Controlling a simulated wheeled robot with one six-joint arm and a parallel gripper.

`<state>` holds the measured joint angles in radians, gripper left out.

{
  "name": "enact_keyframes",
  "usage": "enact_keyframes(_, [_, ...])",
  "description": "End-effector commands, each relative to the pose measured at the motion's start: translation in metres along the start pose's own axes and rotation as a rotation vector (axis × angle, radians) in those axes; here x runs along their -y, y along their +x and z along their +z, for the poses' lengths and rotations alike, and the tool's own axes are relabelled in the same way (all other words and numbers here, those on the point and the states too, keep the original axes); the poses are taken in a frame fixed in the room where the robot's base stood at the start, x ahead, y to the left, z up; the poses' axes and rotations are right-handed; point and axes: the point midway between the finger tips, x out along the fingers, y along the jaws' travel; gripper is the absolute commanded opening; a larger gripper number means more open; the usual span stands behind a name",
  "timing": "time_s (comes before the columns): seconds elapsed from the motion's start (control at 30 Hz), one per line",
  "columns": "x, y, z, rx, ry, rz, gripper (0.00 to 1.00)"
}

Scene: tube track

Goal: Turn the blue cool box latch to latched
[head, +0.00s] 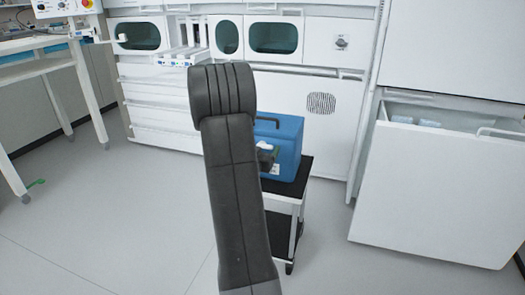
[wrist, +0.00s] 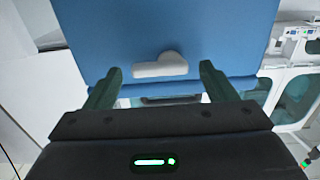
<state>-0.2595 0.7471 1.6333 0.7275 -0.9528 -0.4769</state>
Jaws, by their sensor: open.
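The blue cool box (head: 284,133) stands on a small cart in the head view, partly hidden by my arm. It fills the upper middle of the wrist view (wrist: 100,35). Its white latch (wrist: 158,66) is on the blue face, a short lever with a rounded hump toward the right end, lying nearly level in that picture. My gripper (wrist: 160,68) is open, one dark green finger to each side of the latch, with clear gaps. I cannot tell whether the fingertips reach its depth. In the head view, my arm mostly hides the gripper, close to the box's front.
The black-topped cart (head: 299,187) bears the box. A white cabinet wall with dark green windows (head: 274,38) stands behind. A white open-topped bin (head: 430,190) is at the right, a white-framed table (head: 30,45) at the left. The grey floor at left is mostly clear.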

Motion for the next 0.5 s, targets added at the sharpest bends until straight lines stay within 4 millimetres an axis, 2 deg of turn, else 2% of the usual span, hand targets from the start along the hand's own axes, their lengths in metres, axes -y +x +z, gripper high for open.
enact_keyframes(0.13, [0.0000,-0.0002,0.0000,0.000,0.000,0.000,0.78])
enact_keyframes(0.37, [0.0000,-0.0004,0.0000,0.000,0.000,0.000,0.33])
enact_keyframes(0.5, [0.0000,-0.0004,-0.0002,0.000,-0.002,0.000,0.33])
